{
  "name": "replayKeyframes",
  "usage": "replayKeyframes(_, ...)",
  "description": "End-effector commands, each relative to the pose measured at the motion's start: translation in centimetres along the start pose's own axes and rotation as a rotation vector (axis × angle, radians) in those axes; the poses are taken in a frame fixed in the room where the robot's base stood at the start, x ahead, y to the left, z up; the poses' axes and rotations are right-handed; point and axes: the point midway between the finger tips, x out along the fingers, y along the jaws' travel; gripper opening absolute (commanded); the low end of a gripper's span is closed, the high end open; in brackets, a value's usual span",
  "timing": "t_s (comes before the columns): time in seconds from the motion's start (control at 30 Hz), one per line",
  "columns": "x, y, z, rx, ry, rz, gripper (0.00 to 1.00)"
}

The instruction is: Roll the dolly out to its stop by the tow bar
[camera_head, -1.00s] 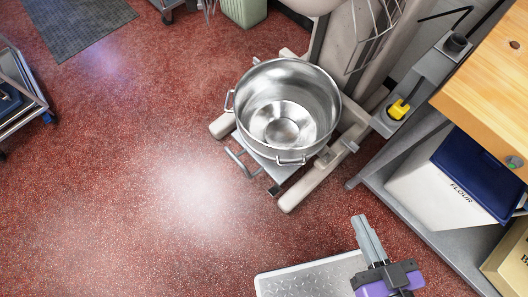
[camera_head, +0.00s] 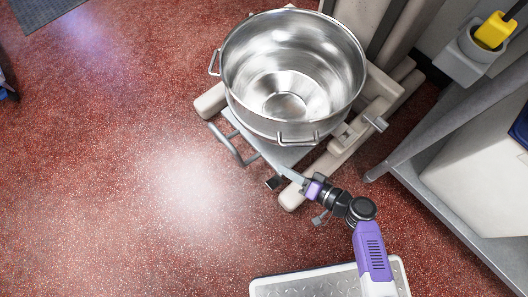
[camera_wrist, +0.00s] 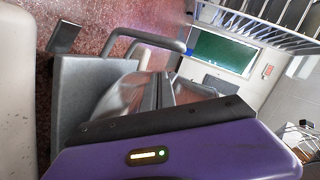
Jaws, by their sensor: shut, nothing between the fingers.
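The dolly (camera_head: 262,150) is a low grey plate under a large steel mixing bowl (camera_head: 290,125), between the mixer's beige legs. Its tow bar (camera_head: 235,150) is a grey U-shaped loop sticking out at the front left, just above the floor. My gripper (camera_head: 287,171) is shut and empty, near the dolly's front right corner and to the right of the tow bar. In the wrist view, my closed fingers (camera_wrist: 160,88) point toward the tow bar (camera_wrist: 152,36), with the dolly plate (camera_wrist: 82,90) to their left. I cannot tell whether the fingers touch the dolly.
The mixer's beige leg (camera_head: 292,197) lies close to my gripper. A grey shelf unit (camera_head: 440,200) stands at the right, with a yellow-handled tool (camera_head: 494,30) in a holder above. The red speckled floor (camera_head: 120,180) in front and to the left is clear.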

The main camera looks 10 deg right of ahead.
Motion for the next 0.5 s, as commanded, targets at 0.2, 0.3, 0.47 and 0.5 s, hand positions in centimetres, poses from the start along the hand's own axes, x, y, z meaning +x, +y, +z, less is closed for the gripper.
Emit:
replayKeyframes(0.2, 3.5, 0.1, -2.4, 0.028, 0.054, -0.169, 0.00)
replayKeyframes(0.3, 4.0, -0.2, -2.9, 0.031, 0.062, -0.192, 0.00)
replayKeyframes(0.47, 5.5, -0.7, -3.0, 0.031, 0.061, -0.196, 0.00)
replayKeyframes(0.5, 6.1, -0.8, -3.0, 0.030, 0.061, -0.197, 0.00)
